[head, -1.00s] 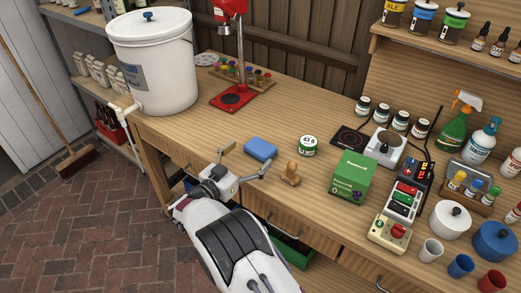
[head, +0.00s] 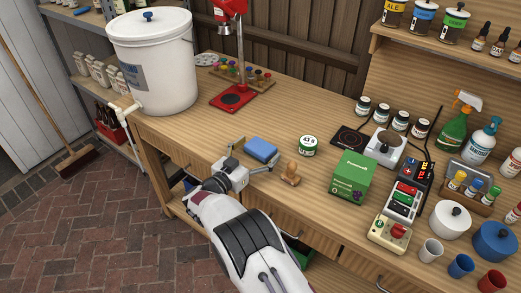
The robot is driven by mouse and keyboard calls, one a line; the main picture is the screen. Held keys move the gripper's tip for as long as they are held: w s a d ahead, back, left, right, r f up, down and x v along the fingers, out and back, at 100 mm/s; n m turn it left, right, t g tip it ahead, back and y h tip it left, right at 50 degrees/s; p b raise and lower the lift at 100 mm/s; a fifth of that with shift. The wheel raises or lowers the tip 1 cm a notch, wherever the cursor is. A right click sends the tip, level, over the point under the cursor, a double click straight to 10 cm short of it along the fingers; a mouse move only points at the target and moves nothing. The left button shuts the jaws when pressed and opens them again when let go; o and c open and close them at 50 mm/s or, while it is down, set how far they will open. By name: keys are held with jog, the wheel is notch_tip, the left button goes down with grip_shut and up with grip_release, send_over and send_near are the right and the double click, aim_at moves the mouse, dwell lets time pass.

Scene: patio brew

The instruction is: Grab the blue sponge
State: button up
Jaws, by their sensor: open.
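The blue sponge (head: 262,149) lies flat on the wooden workbench near its front edge, in the middle of the head view. My gripper (head: 258,156) is open, with one finger at the left of the sponge and the other at its right front. The sponge appears to lie between or just beyond the fingertips. I cannot tell whether either finger touches it.
A wooden stamp (head: 291,173) stands close to the right finger. A green-labelled jar (head: 308,146) and a green box (head: 351,177) stand further right. A red bottle capper (head: 232,96) and white bucket (head: 155,65) are behind left. The bench (head: 205,140) is clear left of the sponge.

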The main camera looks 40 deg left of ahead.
jog(key=shift+w, duration=0.7)
jog(key=c, duration=0.9)
